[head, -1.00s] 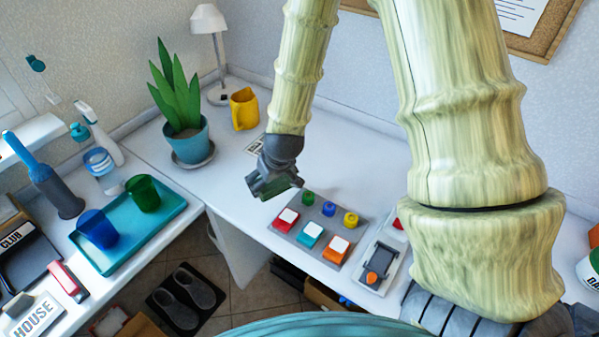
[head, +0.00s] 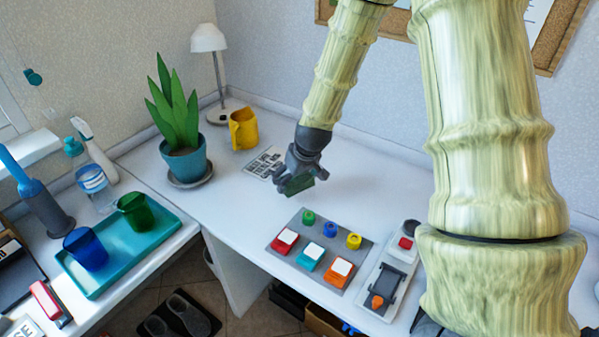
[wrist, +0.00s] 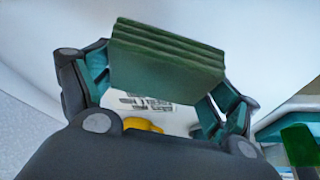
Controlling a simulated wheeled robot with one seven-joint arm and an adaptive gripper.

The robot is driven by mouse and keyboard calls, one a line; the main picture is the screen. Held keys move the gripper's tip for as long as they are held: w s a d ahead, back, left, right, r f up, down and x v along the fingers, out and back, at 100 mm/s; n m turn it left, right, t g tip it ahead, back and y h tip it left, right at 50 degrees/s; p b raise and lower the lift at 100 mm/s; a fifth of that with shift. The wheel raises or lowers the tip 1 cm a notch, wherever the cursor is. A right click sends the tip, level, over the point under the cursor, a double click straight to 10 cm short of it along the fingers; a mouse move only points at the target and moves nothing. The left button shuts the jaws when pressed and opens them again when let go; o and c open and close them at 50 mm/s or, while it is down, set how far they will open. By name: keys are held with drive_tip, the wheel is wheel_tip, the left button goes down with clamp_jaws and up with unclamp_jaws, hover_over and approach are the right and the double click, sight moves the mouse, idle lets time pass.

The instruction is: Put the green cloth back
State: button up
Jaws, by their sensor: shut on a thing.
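My gripper (head: 297,178) is shut on the green cloth (head: 299,184). The cloth also shows large in the wrist view (wrist: 166,60), as a dark green folded stack with several layers, held between the two fingers. In the head view the cloth hangs above the white desk, behind the grey panel with coloured knobs and to the right of the potted plant. Part of it is hidden by the fingers.
A grey panel (head: 322,250) with coloured buttons lies below the gripper. A switch box (head: 390,278) stands right of it. A potted plant (head: 183,125), yellow mug (head: 243,129) and printed card (head: 264,162) are at left. A teal tray (head: 160,235) holds two cups.

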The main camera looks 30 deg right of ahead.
drive_tip(key=w+d, duration=0.4)
drive_tip(key=w, duration=0.1)
drive_tip(key=shift+d+f+p, duration=0.3)
drive_tip(key=shift+d+p, duration=0.05)
drive_tip(key=shift+d, duration=0.05)
drive_tip(key=shift+f, duration=1.8)
drive_tip(key=o, duration=0.9)
drive_tip(key=shift+f, duration=0.15)
drive_tip(key=shift+v, duration=6.2)
drive_tip(key=shift+w, duration=0.1)
